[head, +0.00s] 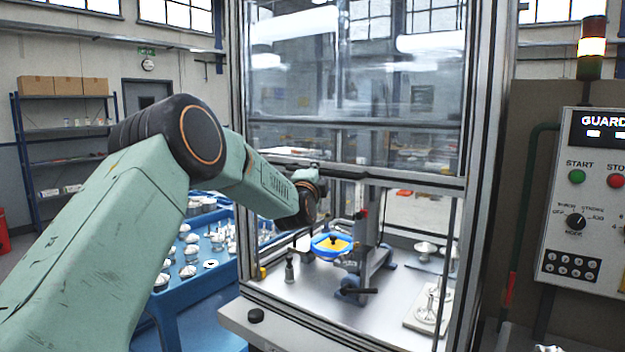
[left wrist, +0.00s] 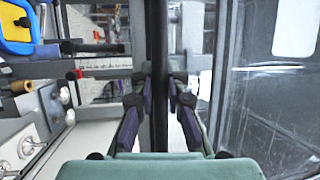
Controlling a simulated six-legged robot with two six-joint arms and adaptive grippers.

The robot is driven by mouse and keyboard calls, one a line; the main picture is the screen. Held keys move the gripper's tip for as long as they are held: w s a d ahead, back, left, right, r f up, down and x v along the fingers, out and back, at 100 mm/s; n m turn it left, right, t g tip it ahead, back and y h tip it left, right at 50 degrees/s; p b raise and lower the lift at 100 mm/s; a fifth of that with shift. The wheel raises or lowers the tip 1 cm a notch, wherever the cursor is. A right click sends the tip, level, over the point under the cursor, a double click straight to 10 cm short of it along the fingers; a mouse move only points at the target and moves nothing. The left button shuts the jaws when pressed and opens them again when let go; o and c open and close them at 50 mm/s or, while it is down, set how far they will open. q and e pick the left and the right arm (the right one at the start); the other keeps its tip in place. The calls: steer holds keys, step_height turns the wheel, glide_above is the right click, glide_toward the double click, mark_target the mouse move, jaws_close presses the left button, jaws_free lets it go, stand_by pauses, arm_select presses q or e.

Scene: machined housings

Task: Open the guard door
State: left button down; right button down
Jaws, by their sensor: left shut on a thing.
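The guard door (head: 350,85) is a clear panel in a metal frame on the front of the machine cell. Its lower rail is at about mid-height of the cell, and the space below it is open to the worktable. A dark handle bar (head: 345,173) runs along this rail. My left gripper (head: 312,184) is at the left part of the bar, its fingers mostly hidden by my wrist. In the left wrist view, the fingers of the gripper (left wrist: 160,92) are closed around the black bar (left wrist: 156,35). My right gripper is not seen.
Inside the cell stand a blue-and-yellow fixture (head: 331,245), a small bottle-like part (head: 289,270) and a white plate with metal parts (head: 428,312). A blue table (head: 200,285) with several parts is at left. A control panel (head: 585,205) is at right.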

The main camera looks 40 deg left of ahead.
arm_select(q)
steer(key=shift+r, duration=0.8)
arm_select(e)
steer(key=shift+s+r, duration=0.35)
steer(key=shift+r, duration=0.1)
arm_select(q)
steer(key=c, duration=1.3)
jaws_free()
steer(key=shift+a, duration=0.1)
steer(key=shift+c, duration=0.2)
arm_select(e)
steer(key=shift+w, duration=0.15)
arm_select(q)
steer(key=v, duration=1.2)
steer(key=shift+f, duration=0.1)
